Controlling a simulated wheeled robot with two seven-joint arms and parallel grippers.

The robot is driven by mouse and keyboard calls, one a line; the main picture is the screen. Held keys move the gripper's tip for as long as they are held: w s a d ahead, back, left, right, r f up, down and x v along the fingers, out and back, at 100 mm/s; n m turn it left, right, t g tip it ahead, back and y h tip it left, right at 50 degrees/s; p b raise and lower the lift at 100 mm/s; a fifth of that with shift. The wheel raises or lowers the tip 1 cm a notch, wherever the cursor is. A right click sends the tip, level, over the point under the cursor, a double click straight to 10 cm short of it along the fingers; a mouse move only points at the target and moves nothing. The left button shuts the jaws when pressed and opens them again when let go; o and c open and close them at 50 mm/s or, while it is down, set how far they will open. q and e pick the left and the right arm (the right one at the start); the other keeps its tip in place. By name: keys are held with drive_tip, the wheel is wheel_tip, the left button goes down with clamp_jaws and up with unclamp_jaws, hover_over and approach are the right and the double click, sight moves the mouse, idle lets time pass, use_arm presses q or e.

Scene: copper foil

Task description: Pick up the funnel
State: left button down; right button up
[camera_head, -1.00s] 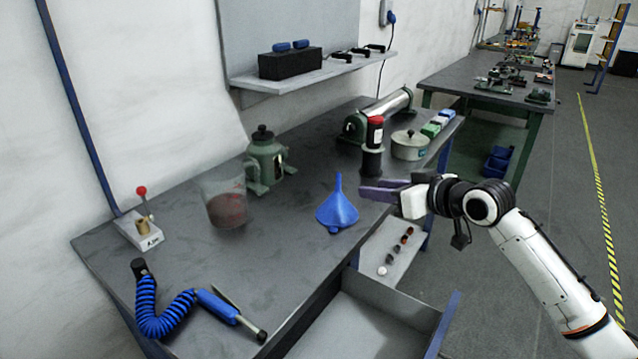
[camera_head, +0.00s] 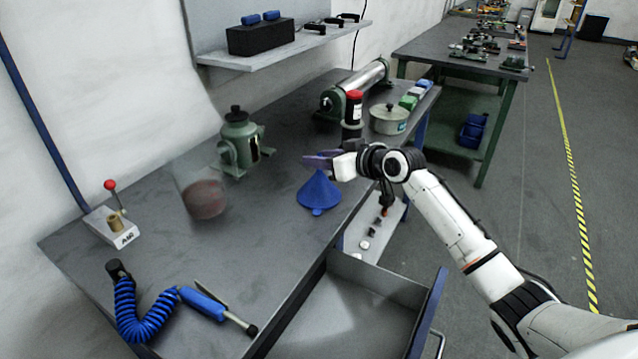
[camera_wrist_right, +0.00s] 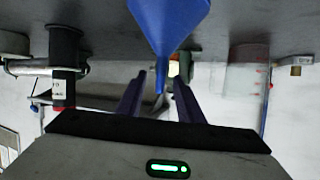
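The blue funnel (camera_head: 318,196) stands wide mouth down on the workbench, near its front edge. My right gripper (camera_head: 318,160) is at the funnel's spout, its purple fingers hiding the upper spout in the head view. In the right wrist view the funnel (camera_wrist_right: 168,22) appears upside down, with its narrow spout between the tips of my spread fingers (camera_wrist_right: 160,82). Gaps show on both sides of the spout, so the gripper is open. My left gripper is not in view.
On the workbench (camera_head: 150,215), a red-capped bottle (camera_head: 353,108) and a lidded pot (camera_head: 388,119) stand behind my right gripper. A clear beaker (camera_head: 203,198) and a green machine (camera_head: 240,145) stand left of the funnel. An open drawer (camera_head: 345,310) juts out below the front edge.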

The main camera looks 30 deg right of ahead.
drive_tip(key=shift+w+a+f, duration=0.1)
drive_tip(key=shift+w+f, duration=0.05)
drive_tip(key=shift+w, duration=0.2)
clamp_jaws()
